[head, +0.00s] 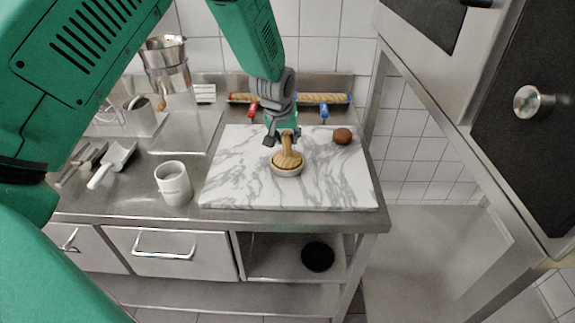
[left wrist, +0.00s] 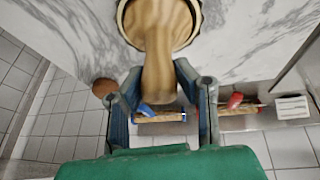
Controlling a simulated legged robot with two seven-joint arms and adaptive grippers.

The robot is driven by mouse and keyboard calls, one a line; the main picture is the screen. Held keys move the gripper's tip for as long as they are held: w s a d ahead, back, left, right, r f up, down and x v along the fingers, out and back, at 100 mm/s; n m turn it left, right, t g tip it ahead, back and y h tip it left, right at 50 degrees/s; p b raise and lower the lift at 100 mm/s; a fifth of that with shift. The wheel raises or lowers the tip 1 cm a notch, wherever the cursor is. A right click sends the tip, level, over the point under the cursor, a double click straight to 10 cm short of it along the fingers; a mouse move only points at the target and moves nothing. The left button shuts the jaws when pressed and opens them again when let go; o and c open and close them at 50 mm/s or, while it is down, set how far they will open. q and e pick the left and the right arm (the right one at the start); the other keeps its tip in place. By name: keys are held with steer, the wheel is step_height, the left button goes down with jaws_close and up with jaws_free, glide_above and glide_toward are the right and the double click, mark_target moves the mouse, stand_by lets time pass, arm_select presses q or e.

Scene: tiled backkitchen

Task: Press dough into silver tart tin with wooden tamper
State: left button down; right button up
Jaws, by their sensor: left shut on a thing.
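The wooden tamper (head: 288,153) stands nearly upright, its broad head down inside the small round tart tin (head: 287,174) on the marble board. My left gripper (head: 282,138) is shut on the tamper's handle from above. In the left wrist view the tamper (left wrist: 159,45) runs between the fingers of my left gripper (left wrist: 158,84), and its head fills most of the fluted tin's opening (left wrist: 199,15). The dough in the tin is hidden under the tamper head; I cannot tell its shape. My right gripper is not in view.
The marble board (head: 235,183) has free room around the tin. A brown ball (head: 342,136) lies at its back right. A white mug (head: 173,183) and a scoop (head: 113,163) stand left. A dark oven door (head: 530,120) is at right.

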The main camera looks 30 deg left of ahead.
arm_select(q)
steer(key=shift+f, duration=0.1)
stand_by(0.4)
steer(key=shift+w+r+p, duration=0.1)
steer(key=shift+r+p, duration=0.7)
steer(key=shift+r, duration=0.05)
step_height(320, 180, up, 6)
steer(key=p, duration=0.4)
steer(key=shift+f, duration=0.25)
steer(key=shift+r, duration=0.95)
